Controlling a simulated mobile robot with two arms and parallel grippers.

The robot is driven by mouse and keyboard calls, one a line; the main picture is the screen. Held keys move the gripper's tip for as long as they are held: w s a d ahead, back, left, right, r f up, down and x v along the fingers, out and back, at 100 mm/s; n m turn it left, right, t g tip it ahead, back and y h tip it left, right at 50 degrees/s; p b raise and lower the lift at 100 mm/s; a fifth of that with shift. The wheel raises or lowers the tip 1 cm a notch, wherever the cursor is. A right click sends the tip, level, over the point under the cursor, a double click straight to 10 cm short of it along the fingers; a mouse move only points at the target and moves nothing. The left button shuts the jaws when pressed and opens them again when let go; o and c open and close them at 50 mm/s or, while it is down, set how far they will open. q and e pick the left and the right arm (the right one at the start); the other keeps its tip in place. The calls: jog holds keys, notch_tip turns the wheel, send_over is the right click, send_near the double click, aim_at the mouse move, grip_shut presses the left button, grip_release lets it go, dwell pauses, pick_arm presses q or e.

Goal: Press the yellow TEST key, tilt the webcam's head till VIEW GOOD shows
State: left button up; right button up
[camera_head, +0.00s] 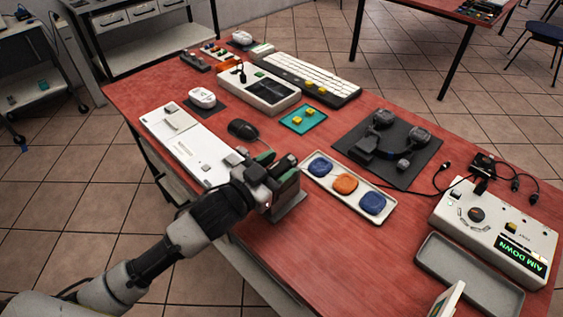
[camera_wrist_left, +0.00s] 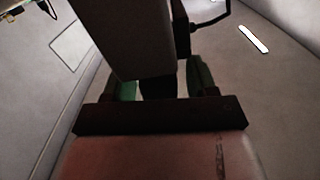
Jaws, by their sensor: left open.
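The white test box (camera_head: 480,240) stands at the right end of the red table. Its yellow key (camera_head: 512,227) sits on the top, and its lit green display (camera_head: 522,257) reads AIM DOWN. My left gripper (camera_head: 277,168) is open at the table's front edge, above a grey stand (camera_head: 290,207). A dark part beside the fingers may be the webcam's head, but the gripper covers most of it. In the left wrist view a grey slab (camera_wrist_left: 130,40) and a dark piece show around the green finger pads; contact cannot be told. My right gripper is out of view.
A white tray (camera_head: 326,190) with blue and orange pads lies right of the gripper. A grey empty tray (camera_head: 455,265) lies before the test box. A black mat (camera_head: 405,175) holds a headset, and loose cables lie behind the box.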

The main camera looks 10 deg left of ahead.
pick_arm(q)
jog(key=shift+w+d, duration=0.35)
jog(key=shift+w, duration=0.15)
jog(key=c, duration=0.9)
jog(key=shift+s+d+r+m+p, duration=0.1)
jog(key=shift+m+p, duration=0.4)
jog(key=shift+m, duration=0.2)
jog(key=o, duration=0.9)
